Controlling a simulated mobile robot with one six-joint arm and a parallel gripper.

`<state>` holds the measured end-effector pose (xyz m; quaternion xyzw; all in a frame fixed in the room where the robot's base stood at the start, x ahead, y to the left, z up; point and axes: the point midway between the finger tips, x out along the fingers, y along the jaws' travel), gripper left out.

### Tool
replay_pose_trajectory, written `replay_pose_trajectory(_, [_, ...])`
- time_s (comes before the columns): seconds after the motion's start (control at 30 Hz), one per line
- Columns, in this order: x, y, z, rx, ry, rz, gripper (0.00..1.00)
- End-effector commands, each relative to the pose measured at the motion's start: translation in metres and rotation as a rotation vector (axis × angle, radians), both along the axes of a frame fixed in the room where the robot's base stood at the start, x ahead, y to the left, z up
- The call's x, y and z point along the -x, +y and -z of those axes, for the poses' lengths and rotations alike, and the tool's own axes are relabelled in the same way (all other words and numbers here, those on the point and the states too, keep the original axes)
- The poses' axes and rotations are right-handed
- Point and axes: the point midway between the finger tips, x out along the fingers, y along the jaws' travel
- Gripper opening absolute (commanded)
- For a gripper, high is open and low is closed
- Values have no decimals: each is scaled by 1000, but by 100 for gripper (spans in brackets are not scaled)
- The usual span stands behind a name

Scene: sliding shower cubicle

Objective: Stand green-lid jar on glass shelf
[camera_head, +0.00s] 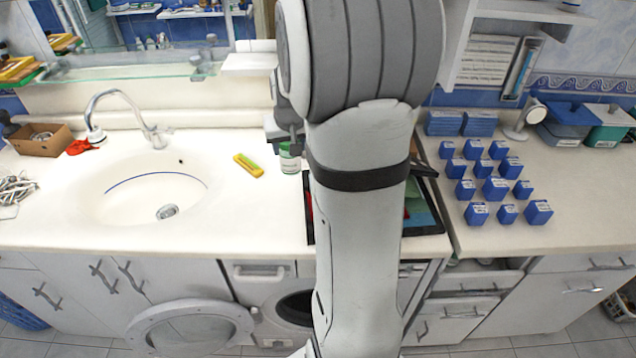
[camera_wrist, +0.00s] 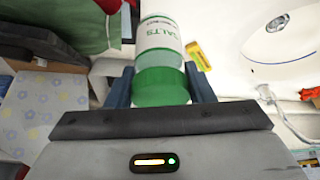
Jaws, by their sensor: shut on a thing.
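The green-lid jar (camera_wrist: 160,45) is a clear and white jar with a "SALTS" label and a green lid (camera_wrist: 161,86). My gripper (camera_wrist: 160,84) is shut on it at the lid end, one finger on each side, in the wrist view. In the head view the jar (camera_head: 289,158) shows below my gripper (camera_head: 288,140), over or on the counter behind my arm; I cannot tell whether its base touches. The glass shelf (camera_head: 130,73) runs along the wall above the sink, below the mirror.
A yellow-green sponge (camera_head: 249,165) lies left of the jar. The sink (camera_head: 150,190) and its tap (camera_head: 120,100) are further left. Several blue boxes (camera_head: 495,188) stand on the right counter. A dark tray (camera_head: 432,205) lies partly behind my arm. A washer door (camera_head: 190,328) stands open below.

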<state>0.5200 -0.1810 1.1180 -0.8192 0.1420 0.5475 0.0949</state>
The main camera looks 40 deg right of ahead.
Motion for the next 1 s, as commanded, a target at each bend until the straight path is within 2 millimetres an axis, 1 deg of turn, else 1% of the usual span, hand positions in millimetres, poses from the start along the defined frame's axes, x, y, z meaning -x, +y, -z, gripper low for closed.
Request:
replay_pose_trajectory(0.03, [0, 0, 14, 1, -1, -1, 20])
replay_pose_trajectory(0.23, [-1, 2, 37, 0, -1, -5, 20])
replay_pose_trajectory(0.37, [-1, 3, 46, -1, 1, -7, 20])
replay_pose_trajectory(0.47, [-1, 3, 61, -2, 5, -8, 20])
replay_pose_trajectory(0.6, [-1, 4, 87, -2, 5, -8, 20])
replay_pose_trajectory(0.8, [-2, 4, 107, 0, 1, -8, 20])
replay_pose_trajectory(1.0, [-2, 4, 134, -1, 2, -8, 20])
